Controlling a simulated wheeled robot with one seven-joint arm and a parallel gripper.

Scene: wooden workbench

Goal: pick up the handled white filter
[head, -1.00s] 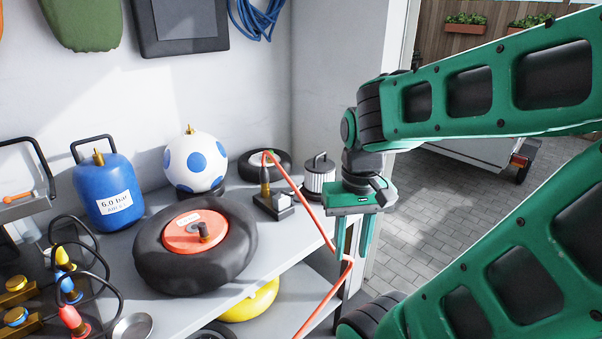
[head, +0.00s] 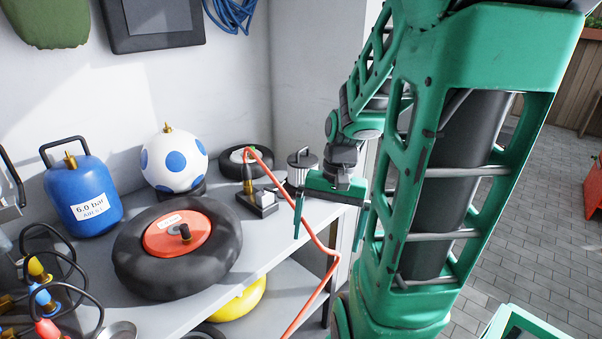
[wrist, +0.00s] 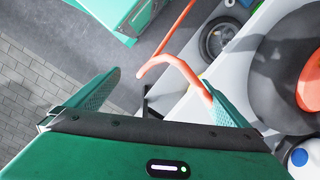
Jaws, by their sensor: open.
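The handled white filter (head: 301,160) is a ribbed white cylinder with a dark top and a handle. It stands upright at the back right of the bench, near the wall corner, and its lower part is hidden behind my gripper in the head view. My gripper (head: 331,222) is open and empty, fingers pointing down, in front of the filter and near the bench's right edge. In the wrist view my gripper (wrist: 162,92) has its fingers spread wide, with the floor and an orange hose between and beyond them. I cannot make out the filter in the wrist view.
The orange hose (head: 290,190) arcs close by my gripper and hangs off the bench (head: 200,305). A small black block tool (head: 263,203) and small tyre (head: 245,158) stand left of the filter. A large tyre (head: 130,262), spotted ball (head: 160,172) and blue tank (head: 80,190) are farther left.

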